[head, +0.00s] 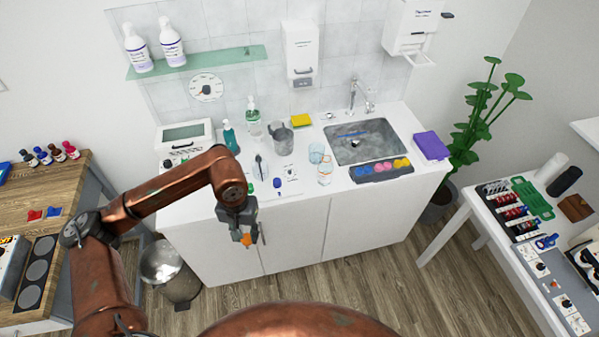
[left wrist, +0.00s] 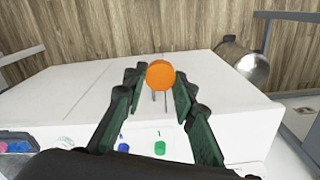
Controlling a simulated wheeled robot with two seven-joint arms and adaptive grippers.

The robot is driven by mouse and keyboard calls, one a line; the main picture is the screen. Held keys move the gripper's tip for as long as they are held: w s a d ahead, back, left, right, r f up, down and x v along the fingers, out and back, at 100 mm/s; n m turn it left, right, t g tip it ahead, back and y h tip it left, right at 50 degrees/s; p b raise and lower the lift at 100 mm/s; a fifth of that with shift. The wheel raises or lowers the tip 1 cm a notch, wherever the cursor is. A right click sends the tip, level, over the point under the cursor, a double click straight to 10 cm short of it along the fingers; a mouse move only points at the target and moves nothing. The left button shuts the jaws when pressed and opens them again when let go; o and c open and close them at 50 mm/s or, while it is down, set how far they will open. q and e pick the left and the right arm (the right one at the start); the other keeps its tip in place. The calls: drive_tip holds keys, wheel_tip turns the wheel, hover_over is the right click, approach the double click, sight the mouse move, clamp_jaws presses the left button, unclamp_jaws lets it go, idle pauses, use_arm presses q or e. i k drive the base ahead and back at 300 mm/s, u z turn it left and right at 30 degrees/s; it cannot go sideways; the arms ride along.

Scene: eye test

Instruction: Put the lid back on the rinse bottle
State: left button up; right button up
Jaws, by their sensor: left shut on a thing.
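My left gripper (head: 243,232) is in front of the counter's front edge, above the floor. It is shut on an orange round lid (head: 246,240), which shows as a disc between the fingertips in the left wrist view (left wrist: 160,74). On the counter (head: 215,208) stand a teal bottle (head: 230,138) and a clear bottle with a green top (head: 252,122). I cannot tell which is the rinse bottle. A clear glass with an orange rim (head: 325,175) stands farther right. My right gripper is not in view.
A grey jug (head: 282,140), a bluish glass (head: 316,153) and small blue (head: 277,183) and green pieces lie on the counter. The sink (head: 362,143) is at right. A metal bin (head: 170,270) stands on the floor. A side table (head: 470,205) is at far right.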

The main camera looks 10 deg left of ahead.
sight(324, 171)
drive_tip(key=u, duration=1.3)
drive_tip(key=i, duration=0.8)
drive_tip(key=z, duration=1.8)
